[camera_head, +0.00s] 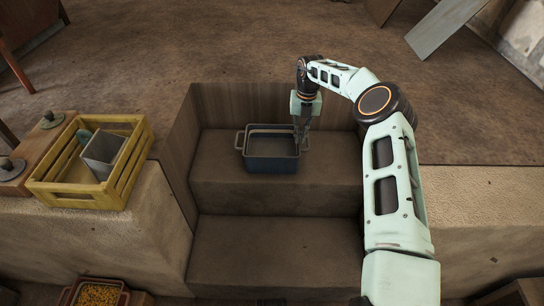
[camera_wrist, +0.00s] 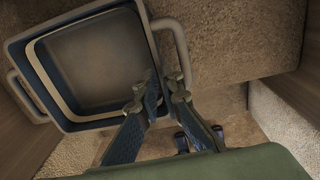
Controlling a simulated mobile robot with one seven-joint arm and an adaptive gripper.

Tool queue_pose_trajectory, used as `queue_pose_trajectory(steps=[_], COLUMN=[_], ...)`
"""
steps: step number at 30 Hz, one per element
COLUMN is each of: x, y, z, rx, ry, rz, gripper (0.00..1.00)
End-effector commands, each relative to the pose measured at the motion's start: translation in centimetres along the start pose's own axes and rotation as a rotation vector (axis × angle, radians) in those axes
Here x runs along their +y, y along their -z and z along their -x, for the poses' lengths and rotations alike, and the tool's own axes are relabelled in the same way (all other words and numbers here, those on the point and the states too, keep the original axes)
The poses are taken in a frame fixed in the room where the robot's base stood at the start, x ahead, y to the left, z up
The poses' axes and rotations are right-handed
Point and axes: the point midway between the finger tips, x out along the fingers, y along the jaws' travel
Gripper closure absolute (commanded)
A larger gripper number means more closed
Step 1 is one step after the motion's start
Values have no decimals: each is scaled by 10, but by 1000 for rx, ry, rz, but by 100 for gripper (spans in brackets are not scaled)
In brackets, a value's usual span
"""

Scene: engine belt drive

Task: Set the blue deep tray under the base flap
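The blue deep tray (camera_head: 271,164) is upright, with a cream band inside and a handle at each end. It is at the upper step of the wood-walled recess; I cannot tell whether it rests there or is slightly lifted. In the wrist view the empty-looking tray (camera_wrist: 62,112) fills the upper left. My gripper (camera_head: 300,145) is at its right end. In the wrist view my gripper's fingertips (camera_wrist: 164,79) are close together, one on each side of the rim beside the right handle, and look shut on it. I cannot identify the base flap.
A lower step (camera_head: 275,250) lies in front, bare. A yellow crate (camera_head: 78,196) holding a grey box stands on the left ledge. A tray of yellow bits (camera_head: 98,293) is at the bottom left. A grey board (camera_head: 443,27) leans at the upper right. Recess walls stand close around.

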Motion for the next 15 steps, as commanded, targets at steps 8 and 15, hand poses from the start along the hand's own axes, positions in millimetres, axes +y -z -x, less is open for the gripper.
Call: queue_pose_trajectory(steps=[8,15], x=[1,2], y=[1,1], z=[-29,-58], rx=[0,-2], ry=[2,2], rz=[0,1], gripper=[94,94])
